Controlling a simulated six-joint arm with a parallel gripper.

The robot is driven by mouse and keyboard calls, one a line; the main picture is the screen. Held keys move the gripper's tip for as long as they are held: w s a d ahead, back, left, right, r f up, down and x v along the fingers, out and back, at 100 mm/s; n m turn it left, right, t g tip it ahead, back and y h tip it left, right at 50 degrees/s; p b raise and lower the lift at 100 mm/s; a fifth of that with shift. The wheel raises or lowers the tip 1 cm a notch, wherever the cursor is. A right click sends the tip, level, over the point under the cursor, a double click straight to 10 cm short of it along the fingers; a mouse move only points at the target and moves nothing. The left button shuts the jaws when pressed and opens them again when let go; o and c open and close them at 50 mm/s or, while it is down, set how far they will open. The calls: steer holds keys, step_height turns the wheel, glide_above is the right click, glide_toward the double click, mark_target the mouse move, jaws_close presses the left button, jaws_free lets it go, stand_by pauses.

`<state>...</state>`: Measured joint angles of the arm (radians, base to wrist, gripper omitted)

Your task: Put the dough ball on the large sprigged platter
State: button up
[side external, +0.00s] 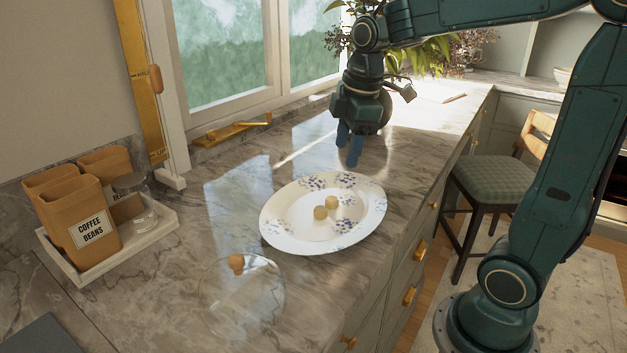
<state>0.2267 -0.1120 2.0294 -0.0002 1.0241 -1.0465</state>
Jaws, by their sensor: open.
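The large sprigged platter (285,232), white with blue flower sprigs on its rim, lies on the marble counter. Two small tan balls sit close together in its middle: one dough ball (320,213) nearer the camera and another (331,202) just behind it to the right. My gripper (348,148) points down above the counter behind the platter's far rim. Its blue fingers are open, and nothing shows between them.
A clear round glass piece (262,300) stands in front of the platter, with a brown round knob or ball (236,262) at its top left.

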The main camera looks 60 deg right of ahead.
steer(key=s+a+m+t, duration=0.1)
steer(key=s+a+m, duration=0.2)
steer(key=s, duration=0.4)
steer(key=s+a+m+t, duration=0.2)
steer(key=s+a+m, duration=0.2)
steer(key=s+m, duration=0.2)
steer(key=shift+s+a+f, duration=0.25)
steer(key=shift+s+f, duration=0.15)
steer(key=shift+s, duration=0.35)
